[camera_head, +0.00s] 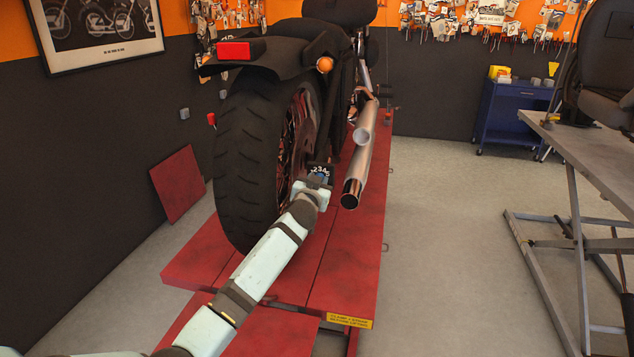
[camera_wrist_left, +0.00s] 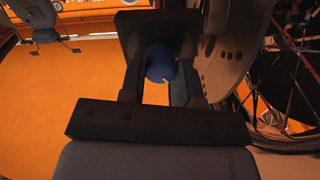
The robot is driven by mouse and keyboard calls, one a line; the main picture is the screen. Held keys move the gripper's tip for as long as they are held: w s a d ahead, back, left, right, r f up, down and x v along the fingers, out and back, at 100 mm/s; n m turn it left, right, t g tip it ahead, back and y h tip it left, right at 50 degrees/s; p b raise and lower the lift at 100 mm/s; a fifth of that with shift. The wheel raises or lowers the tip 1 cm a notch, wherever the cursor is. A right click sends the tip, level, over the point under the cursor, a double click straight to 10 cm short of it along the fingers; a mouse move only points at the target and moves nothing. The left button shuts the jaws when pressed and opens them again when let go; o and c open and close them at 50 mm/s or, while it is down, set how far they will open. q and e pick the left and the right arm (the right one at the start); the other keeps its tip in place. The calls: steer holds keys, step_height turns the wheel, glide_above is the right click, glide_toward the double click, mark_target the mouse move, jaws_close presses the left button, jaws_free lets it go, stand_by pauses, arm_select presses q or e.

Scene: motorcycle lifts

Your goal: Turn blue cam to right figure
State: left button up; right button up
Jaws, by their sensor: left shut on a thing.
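The blue cam (camera_wrist_left: 160,62) sits between the two dark fingers of my left gripper (camera_wrist_left: 160,75) in the left wrist view. A small white mark shows on its lower edge. The gripper is shut on it. In the head view my left arm reaches forward to the motorcycle's rear wheel, and the left gripper (camera_head: 319,178) is at a small dark plate (camera_head: 320,167) with white figures beside the wheel. The gripper partly covers this plate, so which figure the cam points to cannot be told. My right gripper is in neither view.
The motorcycle's rear tyre (camera_head: 250,150) stands just left of the gripper, and a chrome exhaust pipe (camera_head: 360,160) is close on the right. The bike stands on a red lift (camera_head: 345,265). A grey lift table (camera_head: 590,150) is at the right, with clear floor between.

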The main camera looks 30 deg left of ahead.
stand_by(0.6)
arm_select(q)
steer(key=o, duration=0.9)
steer(key=shift+m, duration=0.3)
steer(key=b+v, duration=0.1)
steer(key=v, duration=1.2)
steer(key=shift+s+d, duration=0.1)
steer(key=shift+s, duration=0.3)
